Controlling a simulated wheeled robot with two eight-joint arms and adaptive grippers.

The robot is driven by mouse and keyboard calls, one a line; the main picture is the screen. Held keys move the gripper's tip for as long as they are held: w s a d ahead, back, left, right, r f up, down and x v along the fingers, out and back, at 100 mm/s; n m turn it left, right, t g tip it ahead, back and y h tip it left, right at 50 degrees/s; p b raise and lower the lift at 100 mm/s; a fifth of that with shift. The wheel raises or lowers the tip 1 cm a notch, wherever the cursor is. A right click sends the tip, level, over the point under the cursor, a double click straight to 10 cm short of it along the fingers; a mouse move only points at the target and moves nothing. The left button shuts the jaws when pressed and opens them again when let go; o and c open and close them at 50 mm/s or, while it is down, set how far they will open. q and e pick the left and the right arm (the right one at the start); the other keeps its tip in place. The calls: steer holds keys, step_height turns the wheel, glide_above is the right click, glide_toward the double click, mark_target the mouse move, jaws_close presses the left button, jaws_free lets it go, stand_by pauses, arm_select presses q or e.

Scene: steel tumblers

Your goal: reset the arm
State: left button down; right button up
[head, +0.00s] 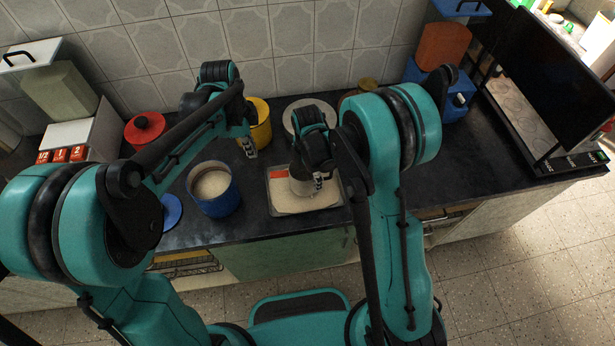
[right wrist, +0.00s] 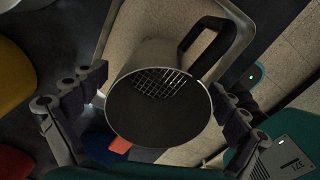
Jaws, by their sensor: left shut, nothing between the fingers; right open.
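My left gripper (head: 248,148) is shut and empty, above the counter between the blue pot and the yellow canister. My right gripper (head: 318,182) is open over the shallow tray (head: 272,208). In the right wrist view a steel tumbler (right wrist: 148,112) with a black handle and a mesh patch inside its mouth lies between the spread fingers. No firm contact with the fingers shows. In the head view the tumbler (head: 300,186) is partly hidden by my right gripper and stands at the tray, whose bottom is covered in pale material.
A blue pot (head: 226,203) with pale contents and a blue lid (head: 172,211) are to the left. A red canister (head: 145,130) and yellow canister (head: 262,130) stand behind. The counter between tray and monitor looks clear.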

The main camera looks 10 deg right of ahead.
step_height(320, 180, up, 10)
steer(key=shift+r, duration=0.2)
